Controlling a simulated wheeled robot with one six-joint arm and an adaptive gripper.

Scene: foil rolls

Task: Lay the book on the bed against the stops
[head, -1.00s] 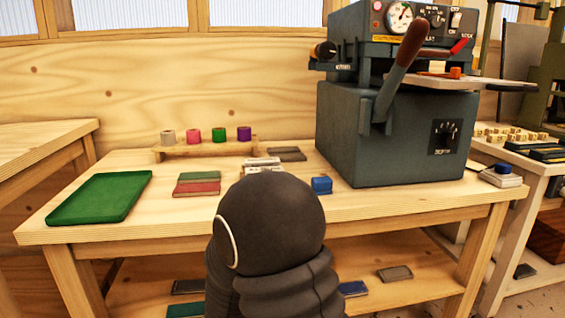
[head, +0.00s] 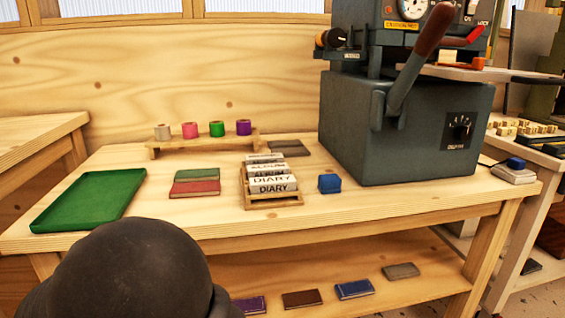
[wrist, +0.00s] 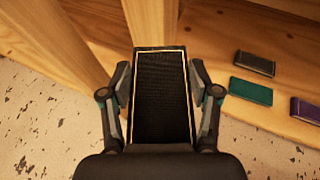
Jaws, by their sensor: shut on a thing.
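In the wrist view my gripper (wrist: 160,88) is shut on a black book (wrist: 161,100) with a thin pale border, one finger along each long side. The book is held in front of a wooden leg and a low shelf. In the head view only a dark rounded part of my arm shows at the lower left; the gripper and book are hidden. The bed, a pale flat plate (head: 500,73), juts from the grey-green press (head: 395,125) at the upper right. A small orange block (head: 478,63) is on it. I cannot clearly make out the stops.
The bench holds a green tray (head: 92,198), foil rolls on a rack (head: 205,144), a rack of lettered blocks (head: 272,203), red and green books (head: 195,188) and a blue block (head: 329,184). Several books lie on the lower shelf (head: 345,268).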

